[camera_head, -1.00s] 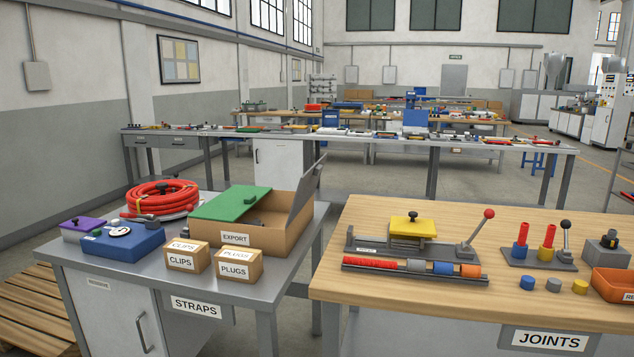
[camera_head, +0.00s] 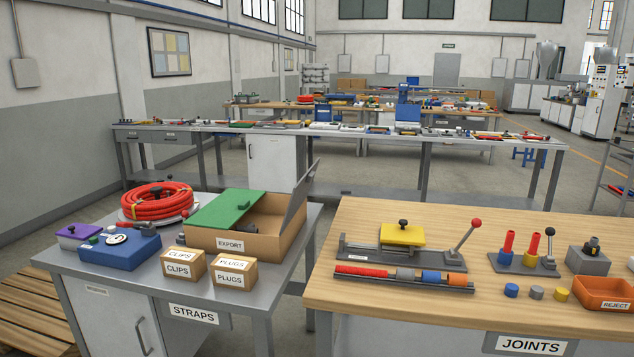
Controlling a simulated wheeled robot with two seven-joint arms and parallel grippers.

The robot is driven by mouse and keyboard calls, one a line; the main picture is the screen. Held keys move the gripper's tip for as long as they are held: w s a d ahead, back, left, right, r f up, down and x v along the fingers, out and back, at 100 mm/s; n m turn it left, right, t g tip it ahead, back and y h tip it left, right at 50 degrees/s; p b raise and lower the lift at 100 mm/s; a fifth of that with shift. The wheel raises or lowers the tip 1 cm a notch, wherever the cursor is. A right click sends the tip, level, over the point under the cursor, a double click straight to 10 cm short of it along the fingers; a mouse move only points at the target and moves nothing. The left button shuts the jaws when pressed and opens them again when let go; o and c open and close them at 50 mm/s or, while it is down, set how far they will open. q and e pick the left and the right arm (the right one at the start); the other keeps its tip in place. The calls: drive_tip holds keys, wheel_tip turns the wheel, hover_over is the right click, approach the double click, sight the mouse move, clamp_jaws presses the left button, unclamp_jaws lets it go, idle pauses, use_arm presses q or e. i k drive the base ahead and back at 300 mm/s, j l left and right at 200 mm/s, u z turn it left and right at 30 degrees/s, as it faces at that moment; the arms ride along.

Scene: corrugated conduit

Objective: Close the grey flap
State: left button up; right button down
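The grey flap (camera_head: 295,206) stands raised and tilted outward at the right end of the cardboard box labelled EXPORT (camera_head: 268,248). The box sits on the grey table (camera_head: 262,292) at the left. A green flap (camera_head: 220,209) with a dark knob lies over the left part of the box opening. The right part of the opening is uncovered, and the inside shows brown. Neither of my grippers shows in the view.
CLIPS and PLUGS boxes (camera_head: 184,267) (camera_head: 236,272) stand in front of the EXPORT box. A blue case (camera_head: 122,249) and a red hose coil (camera_head: 157,201) are left. A gap separates the wooden JOINTS table (camera_head: 400,299), which holds a yellow-topped fixture (camera_head: 403,235).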

sight(300, 192)
drive_tip(key=i+j, duration=0.5)
drive_tip(key=j, duration=0.15)
drive_tip(key=i+j, duration=0.95)
drive_tip(key=j, duration=0.3)
